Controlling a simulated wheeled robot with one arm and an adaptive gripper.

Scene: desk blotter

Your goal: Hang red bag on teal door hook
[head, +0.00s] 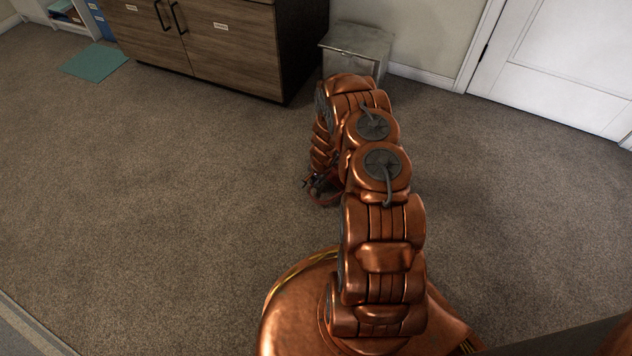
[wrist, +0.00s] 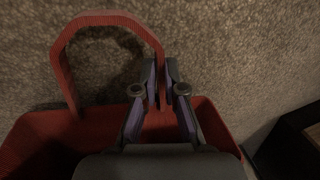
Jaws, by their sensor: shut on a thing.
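The red bag (wrist: 45,145) fills the lower part of the wrist view, with its arched handle (wrist: 100,19) standing up at the left. My gripper (wrist: 162,75) is shut on one side of the handle, near where it meets the bag. In the head view, my gripper (head: 318,181) is mostly hidden behind my copper arm, and only a small red part of the bag (head: 325,198) shows below it. The bag hangs over the carpet. I see no teal door hook in either view.
A white door (head: 560,55) stands at the upper right. A grey metal box (head: 357,45) sits by the wall next to a wooden cabinet (head: 235,45). A flat teal mat (head: 94,62) lies at the upper left. The carpet (head: 150,200) is clear on both sides of my arm.

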